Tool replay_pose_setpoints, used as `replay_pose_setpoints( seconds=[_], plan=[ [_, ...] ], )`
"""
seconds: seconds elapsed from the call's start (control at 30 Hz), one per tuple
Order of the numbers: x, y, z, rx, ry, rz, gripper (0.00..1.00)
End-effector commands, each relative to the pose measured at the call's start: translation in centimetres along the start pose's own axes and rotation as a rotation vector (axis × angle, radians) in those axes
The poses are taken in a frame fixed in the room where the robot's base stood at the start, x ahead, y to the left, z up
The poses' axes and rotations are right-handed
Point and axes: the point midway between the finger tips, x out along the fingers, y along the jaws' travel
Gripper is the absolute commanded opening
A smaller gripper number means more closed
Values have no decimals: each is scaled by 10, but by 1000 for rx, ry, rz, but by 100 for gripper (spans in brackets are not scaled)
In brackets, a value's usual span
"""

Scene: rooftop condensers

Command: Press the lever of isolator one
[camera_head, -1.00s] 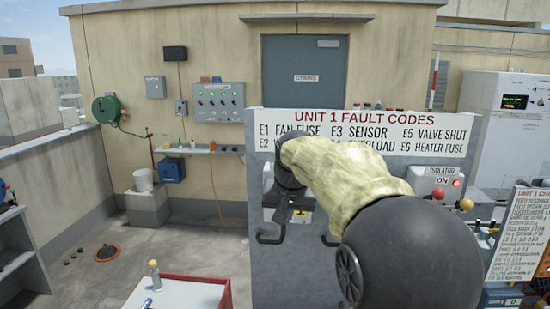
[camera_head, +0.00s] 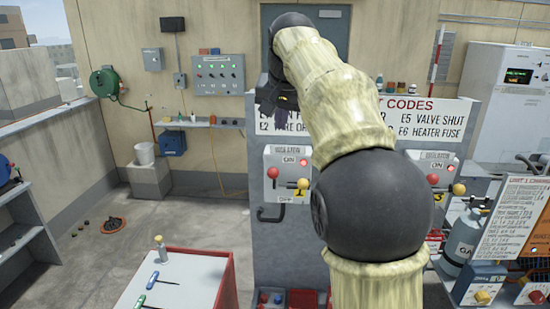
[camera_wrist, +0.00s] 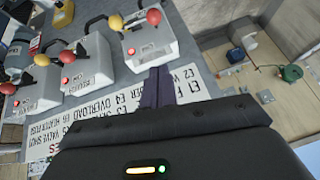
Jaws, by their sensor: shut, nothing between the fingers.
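Isolator one (camera_head: 276,198) is a light grey box with a "1" label, on the left of the grey panel. It has a red-knobbed lever (camera_head: 272,172), a yellow-knobbed lever (camera_head: 302,184) and a lit red lamp (camera_head: 303,162). In the wrist view it appears inverted as the rightmost box (camera_wrist: 158,50). My gripper (camera_head: 282,112) is above the box, in front of the fault code sign. Its dark purple fingers (camera_wrist: 157,84) are shut and empty, apart from both levers.
Isolator three (camera_head: 437,168) stands at the panel's right; my arm hides the middle box in the head view. The fault code sign (camera_head: 440,118) spans the panel top. A black handle (camera_head: 270,214) projects below isolator one. A tool-topped red cart (camera_head: 195,280) stands front left.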

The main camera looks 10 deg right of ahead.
Motion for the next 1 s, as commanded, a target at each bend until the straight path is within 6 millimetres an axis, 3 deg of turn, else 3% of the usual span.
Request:
replay_pose_setpoints(
  seconds=[0.57, 1.0],
  plan=[
    [93, 0, 0, -1, -5, 2, 0],
    [120, 0, 27, 0, 0, 0, 0]
  ],
)
